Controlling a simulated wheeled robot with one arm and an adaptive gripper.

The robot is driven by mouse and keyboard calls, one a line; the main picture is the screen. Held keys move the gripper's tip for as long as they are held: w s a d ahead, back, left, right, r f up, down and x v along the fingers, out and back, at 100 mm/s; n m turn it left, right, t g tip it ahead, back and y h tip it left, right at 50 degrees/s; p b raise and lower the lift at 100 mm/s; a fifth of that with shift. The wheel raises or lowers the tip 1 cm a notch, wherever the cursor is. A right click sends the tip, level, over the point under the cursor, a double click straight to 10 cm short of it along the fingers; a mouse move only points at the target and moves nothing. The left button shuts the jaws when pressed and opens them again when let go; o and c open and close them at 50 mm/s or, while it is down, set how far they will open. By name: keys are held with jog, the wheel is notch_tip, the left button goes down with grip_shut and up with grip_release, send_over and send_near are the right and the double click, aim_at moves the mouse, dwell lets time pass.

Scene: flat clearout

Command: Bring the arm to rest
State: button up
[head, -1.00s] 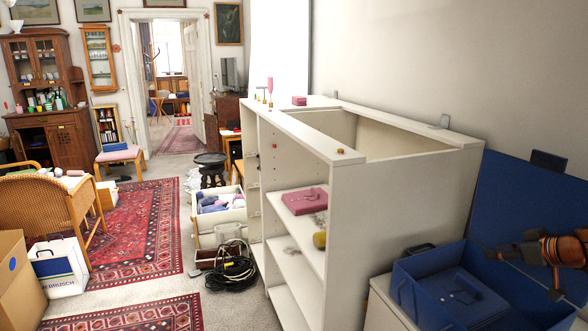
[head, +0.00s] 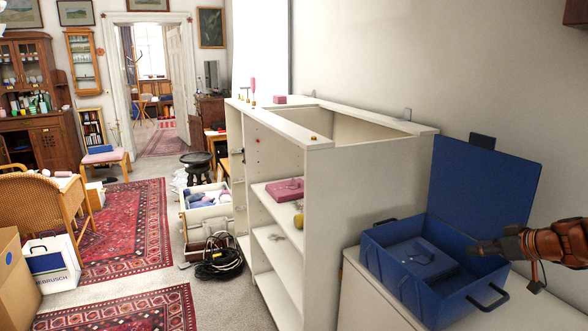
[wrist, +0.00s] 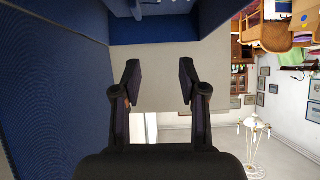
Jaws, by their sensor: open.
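My gripper (head: 482,247) is at the right of the head view, above the right side of an open blue box. In the wrist view my gripper (wrist: 158,84) shows two dark fingers spread apart with nothing between them. The blue box (head: 395,290) stands on a white surface with its lid (head: 485,190) raised against the wall side. A smaller blue case (head: 420,262) lies inside it. Blue walls of the box (wrist: 60,90) fill the left and top of the wrist view.
A white shelf unit (head: 375,180) stands left of the box, with a pink case (head: 284,190) on a shelf. A patterned rug (head: 120,230) covers open floor at left.

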jog(key=s+a+f+g+y+b, duration=0.2)
jog(key=a+f+g, duration=0.1)
jog(key=a, duration=1.3)
jog(key=s+a+f+g+b, duration=0.1)
jog(key=s+a+f+g, duration=0.15)
jog(key=s+a, duration=0.35)
jog(key=s+a+f+g+b, duration=0.2)
jog(key=s+a+f, duration=0.1)
jog(key=a, duration=0.5)
jog(key=s+a+f+m+g+h+b, duration=0.1)
jog(key=s+a+f+g, duration=0.15)
jog(key=s, duration=0.45)
jog(key=s+a+f+g+h+b, duration=0.1)
jog(key=s+a+f, duration=0.25)
jog(key=s, duration=0.35)
jog(key=s+d+f+m+g+h+b, duration=0.1)
jog(key=s+f+h, duration=0.1)
jog(key=s, duration=0.5)
jog(key=s+d+f+m+g+h+b, duration=0.1)
jog(key=s+d+f+m+h+b, duration=0.15)
jog(key=s, duration=0.45)
jog(key=s+p+v, duration=0.2)
jog(key=p+v, duration=1.4)
jog(key=shift+r+n+t+y, duration=0.35)
jog(key=shift+r+t, duration=0.05)
jog(key=shift+r, duration=0.15)
